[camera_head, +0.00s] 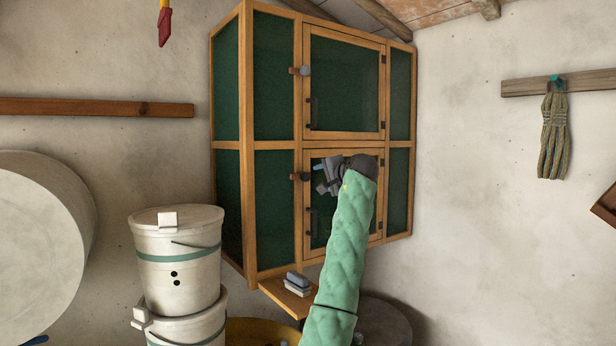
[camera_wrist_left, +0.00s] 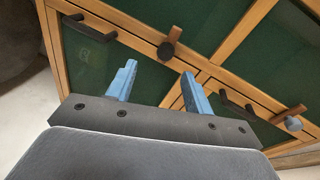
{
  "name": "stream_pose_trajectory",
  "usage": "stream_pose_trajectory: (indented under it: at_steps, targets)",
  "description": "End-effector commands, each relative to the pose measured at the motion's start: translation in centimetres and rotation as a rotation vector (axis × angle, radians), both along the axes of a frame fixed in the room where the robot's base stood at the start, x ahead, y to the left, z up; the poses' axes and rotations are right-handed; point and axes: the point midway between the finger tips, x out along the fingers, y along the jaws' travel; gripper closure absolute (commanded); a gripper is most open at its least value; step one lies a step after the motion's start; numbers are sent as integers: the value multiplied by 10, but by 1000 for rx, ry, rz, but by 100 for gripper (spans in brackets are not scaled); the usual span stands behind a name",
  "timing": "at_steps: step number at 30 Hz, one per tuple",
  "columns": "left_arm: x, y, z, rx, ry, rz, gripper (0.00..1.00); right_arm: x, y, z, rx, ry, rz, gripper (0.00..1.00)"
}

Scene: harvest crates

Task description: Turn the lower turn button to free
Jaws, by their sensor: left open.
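The lower turn button (camera_head: 300,177) is a small brown bar with a dark knob on the post left of the cabinet's lower door (camera_head: 342,153). It appears to lie level, across the post. In the left wrist view the lower turn button (camera_wrist_left: 172,39) shows just beyond the fingertips. My left gripper (camera_head: 320,177) is open and empty, in front of the lower door and a little right of the button. Its blue fingers (camera_wrist_left: 158,70) stand apart, with a gap between them and the button. My right gripper is out of view.
The upper turn button (camera_head: 302,71) has a grey knob and also lies level. Dark handles (camera_head: 312,113) sit below the buttons on both doors. White buckets (camera_head: 178,262) are stacked left of the cabinet. A small shelf (camera_head: 284,297) with blocks is below.

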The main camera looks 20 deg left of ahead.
Motion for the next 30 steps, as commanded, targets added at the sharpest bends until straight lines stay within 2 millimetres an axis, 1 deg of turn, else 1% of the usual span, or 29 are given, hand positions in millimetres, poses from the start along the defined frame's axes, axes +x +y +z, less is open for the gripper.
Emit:
stream_pose_trajectory:
  at_steps: [1,3,5,8,12,16,20,23,26,30]
  targets:
    - [10,3,-9,96,74,10,48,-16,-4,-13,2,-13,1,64]
    - [19,6,-16,234,173,20,48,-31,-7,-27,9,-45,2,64]
    - [24,8,-19,344,253,27,48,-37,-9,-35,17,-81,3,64]
    - [29,10,-18,506,372,30,48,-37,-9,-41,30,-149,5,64]
    - [31,11,-13,675,503,26,48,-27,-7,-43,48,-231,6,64]
    - [32,10,-10,760,583,15,48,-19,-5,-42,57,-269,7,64]
    - [33,12,-9,792,618,8,48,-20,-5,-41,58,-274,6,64]
    - [36,16,-7,796,624,8,48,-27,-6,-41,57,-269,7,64]
    - [42,23,-6,795,622,8,48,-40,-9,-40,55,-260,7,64]
    - [52,36,-6,794,623,7,48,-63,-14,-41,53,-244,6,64]
